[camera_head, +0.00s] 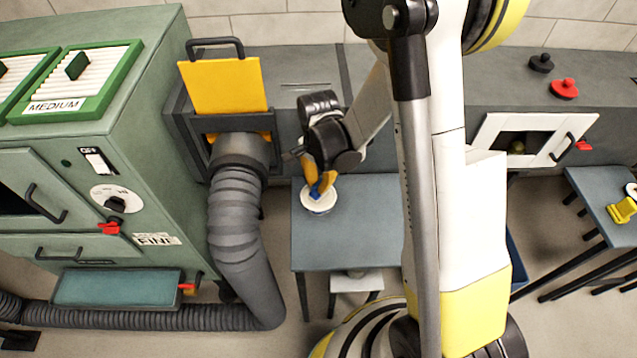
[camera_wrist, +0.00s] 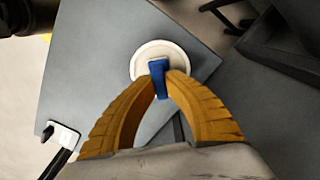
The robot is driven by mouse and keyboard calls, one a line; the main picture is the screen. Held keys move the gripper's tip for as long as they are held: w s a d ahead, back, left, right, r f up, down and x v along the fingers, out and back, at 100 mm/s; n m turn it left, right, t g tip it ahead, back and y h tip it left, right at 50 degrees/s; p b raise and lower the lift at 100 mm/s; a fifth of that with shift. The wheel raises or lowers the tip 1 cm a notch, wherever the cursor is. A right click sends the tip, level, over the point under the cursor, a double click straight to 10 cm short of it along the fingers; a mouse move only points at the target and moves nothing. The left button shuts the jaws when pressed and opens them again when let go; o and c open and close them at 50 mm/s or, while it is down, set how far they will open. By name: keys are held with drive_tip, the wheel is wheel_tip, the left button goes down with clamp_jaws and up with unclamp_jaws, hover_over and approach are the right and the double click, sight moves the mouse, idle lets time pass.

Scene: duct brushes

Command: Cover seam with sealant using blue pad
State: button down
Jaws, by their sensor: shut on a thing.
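My gripper (camera_head: 321,187) has its yellow fingers shut on the blue pad (camera_wrist: 158,78), a small upright blue block. In the wrist view the pad stands over a round white dish (camera_wrist: 147,54) on the grey table. The dish (camera_head: 318,203) also shows in the head view near the table's left side. The pad's lower end is over or in the dish; I cannot tell whether it touches the contents. A grey ribbed duct (camera_head: 238,215) joins a collar under a raised yellow plate (camera_head: 222,86). I cannot make out which joint is the seam.
The grey table (camera_head: 350,243) has bare room below the dish. A green cabinet (camera_head: 95,140) stands at the left. A white-framed hatch (camera_head: 535,139) and red and black knobs (camera_head: 564,88) are at the right. Another table (camera_head: 600,198) holds a yellow item.

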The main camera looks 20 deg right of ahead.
sight(319, 183)
drive_tip(key=shift+r+p, duration=2.4)
drive_tip(key=shift+r, duration=1.15)
